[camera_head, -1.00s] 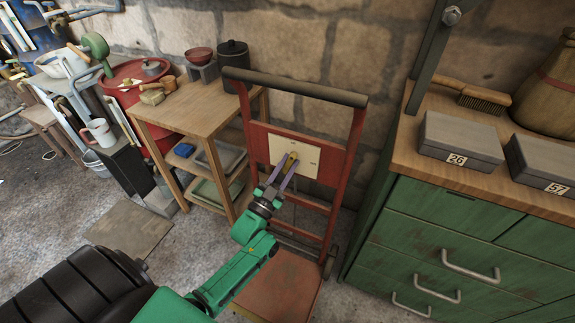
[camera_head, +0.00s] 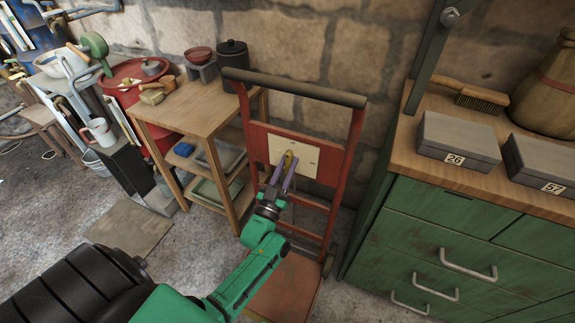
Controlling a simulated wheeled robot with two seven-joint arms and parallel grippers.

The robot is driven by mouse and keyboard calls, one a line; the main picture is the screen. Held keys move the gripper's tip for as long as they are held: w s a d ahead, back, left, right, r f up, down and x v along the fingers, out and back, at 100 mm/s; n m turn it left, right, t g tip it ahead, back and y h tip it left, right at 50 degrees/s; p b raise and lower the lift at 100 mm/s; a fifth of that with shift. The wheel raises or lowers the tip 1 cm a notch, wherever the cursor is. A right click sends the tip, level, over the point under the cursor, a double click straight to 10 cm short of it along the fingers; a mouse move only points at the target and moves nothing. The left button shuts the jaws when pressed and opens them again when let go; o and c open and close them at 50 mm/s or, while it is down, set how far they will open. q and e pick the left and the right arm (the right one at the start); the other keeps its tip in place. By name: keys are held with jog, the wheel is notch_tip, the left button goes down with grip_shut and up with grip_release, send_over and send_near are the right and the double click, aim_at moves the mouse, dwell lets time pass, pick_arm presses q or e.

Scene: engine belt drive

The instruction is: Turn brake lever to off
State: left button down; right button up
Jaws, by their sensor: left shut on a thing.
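The brake lever (camera_head: 289,157) is a small yellowish handle on a cream plate (camera_head: 307,158). The plate is fixed to the red back panel of a hand truck (camera_head: 344,165). My left gripper (camera_head: 286,168) reaches up to the plate with its purple-grey fingers shut on the lever. The lever's tip shows between and above the fingers, pointing nearly upright. The fingers hide its lower part, and the plate's markings are too small to read. My right gripper is not in view.
A green cabinet (camera_head: 440,235) with grey boxes (camera_head: 459,138) on its wooden top stands close on the right. A wooden shelf table (camera_head: 190,115) with pots stands on the left. A stone wall is behind. Floor shows at lower left.

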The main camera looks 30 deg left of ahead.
pick_arm(q)
jog(key=shift+f, duration=0.15)
jog(key=c, duration=0.7)
grip_release()
jog(key=b+v, duration=0.1)
jog(key=v, duration=1.3)
jog(key=shift+s, duration=0.35)
